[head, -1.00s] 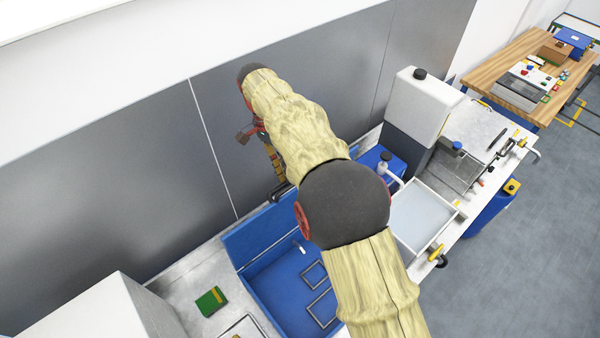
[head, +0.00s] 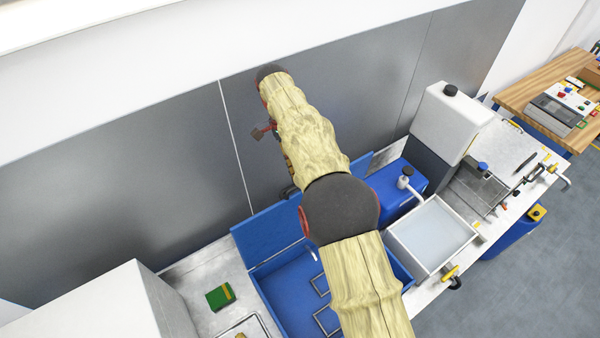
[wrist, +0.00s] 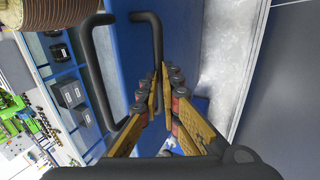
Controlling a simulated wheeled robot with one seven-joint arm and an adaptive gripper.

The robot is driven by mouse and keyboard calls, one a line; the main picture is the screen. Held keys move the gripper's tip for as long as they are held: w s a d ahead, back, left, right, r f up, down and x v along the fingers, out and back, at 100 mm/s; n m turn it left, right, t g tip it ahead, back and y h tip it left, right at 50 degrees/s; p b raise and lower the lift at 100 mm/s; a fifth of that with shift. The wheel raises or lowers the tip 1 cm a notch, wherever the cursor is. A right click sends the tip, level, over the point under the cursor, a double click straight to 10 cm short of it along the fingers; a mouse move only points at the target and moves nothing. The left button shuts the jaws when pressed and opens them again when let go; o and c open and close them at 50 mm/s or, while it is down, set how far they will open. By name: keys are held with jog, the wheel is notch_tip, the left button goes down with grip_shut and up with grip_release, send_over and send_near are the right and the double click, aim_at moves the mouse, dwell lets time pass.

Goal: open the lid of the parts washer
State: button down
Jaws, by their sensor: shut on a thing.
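The parts washer is a blue tub (head: 283,290) set in the bench, and its blue lid (head: 265,232) stands raised along the tub's back edge. My arm covers the lid's middle and part of the tub in the head view. In the wrist view my gripper (wrist: 161,72) is shut on a black bar handle (wrist: 153,35), in front of the blue lid (wrist: 180,40). A second black bar (wrist: 90,75) shows beside it; I cannot tell how the two join. In the head view the fingers are mostly hidden behind my arm.
A grey wall panel (head: 130,150) rises close behind the lid. Right of the tub are a blue container (head: 400,187), a shallow tray (head: 432,235) and a white tank (head: 447,120). A green box (head: 220,297) lies on the bench at left. Open floor (head: 520,270) is at right.

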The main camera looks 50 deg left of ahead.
jog(key=c, duration=2.2)
grip_release()
jog(key=f, duration=0.3)
jog(key=shift+s+d, duration=0.2)
jog(key=shift+d, duration=0.05)
jog(key=shift+o, duration=1.2)
jog(key=shift+w+a, duration=0.25)
jog(key=shift+a, duration=0.3)
jog(key=shift+o, duration=0.4)
jog(key=shift+s+d+r, duration=0.15)
jog(key=shift+d+r, duration=0.25)
jog(key=shift+r, duration=0.05)
notch_tip(320, 180, up, 10)
